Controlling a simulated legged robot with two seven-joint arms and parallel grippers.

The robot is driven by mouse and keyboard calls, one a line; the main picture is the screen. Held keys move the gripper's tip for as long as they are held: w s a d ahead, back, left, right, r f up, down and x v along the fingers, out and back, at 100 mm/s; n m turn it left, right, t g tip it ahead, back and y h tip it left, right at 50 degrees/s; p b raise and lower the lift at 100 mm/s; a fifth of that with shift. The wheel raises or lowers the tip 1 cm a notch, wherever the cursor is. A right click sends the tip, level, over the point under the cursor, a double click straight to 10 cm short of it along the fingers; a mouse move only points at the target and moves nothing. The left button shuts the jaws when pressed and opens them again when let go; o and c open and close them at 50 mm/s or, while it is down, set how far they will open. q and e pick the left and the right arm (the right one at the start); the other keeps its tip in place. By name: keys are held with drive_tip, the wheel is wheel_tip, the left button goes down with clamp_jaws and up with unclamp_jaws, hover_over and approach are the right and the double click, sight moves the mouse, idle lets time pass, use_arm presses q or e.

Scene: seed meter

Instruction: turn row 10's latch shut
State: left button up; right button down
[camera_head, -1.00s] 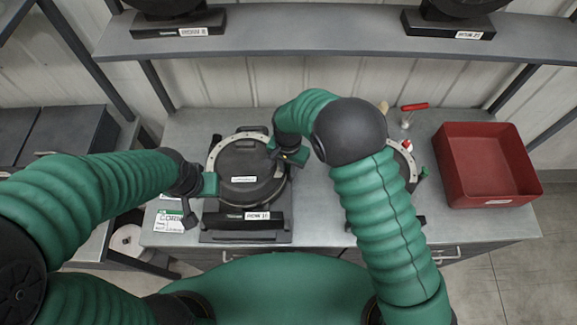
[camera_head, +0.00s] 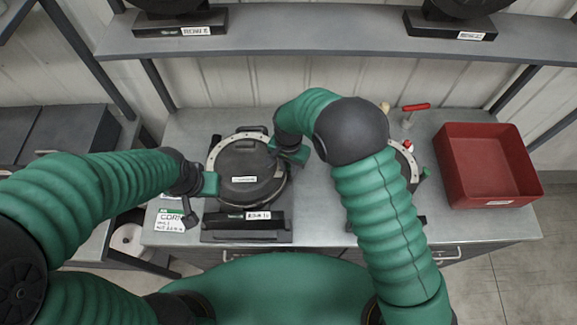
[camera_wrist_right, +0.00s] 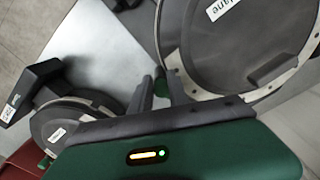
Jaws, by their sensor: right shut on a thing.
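The row 10 seed meter (camera_head: 240,160) is a round dark disc housing with a pale rim on a black base, its label (camera_head: 258,216) at the front. My right gripper (camera_head: 277,150) is at the upper right of its rim, where the latch is mostly hidden by the gripper. In the right wrist view, my right gripper (camera_wrist_right: 163,88) has its fingers close together beside the pale rim (camera_wrist_right: 205,90), shut on the latch, little of which shows. My left gripper (camera_head: 214,184) is at the left edge of the housing; its fingers are too small to read.
A second meter (camera_head: 409,165) stands to the right, partly behind my right arm. A red bin (camera_head: 487,195) is at the bench's right end, with a red-handled tool (camera_head: 414,108) near it. A corn card (camera_head: 170,220) lies at the left. A shelf (camera_head: 330,35) runs above.

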sight(288, 166)
drive_tip(key=shift+w+r, duration=0.15)
drive_tip(key=shift+w, duration=0.15)
drive_tip(key=c, duration=1.6)
unclamp_jaws()
drive_tip(key=o, duration=0.3)
drive_tip(key=shift+o, duration=0.2)
drive_tip(key=shift+s, duration=0.1)
wheel_tip(288, 166, up, 16)
drive_tip(key=b, duration=0.4)
drive_tip(key=shift+r, duration=0.2)
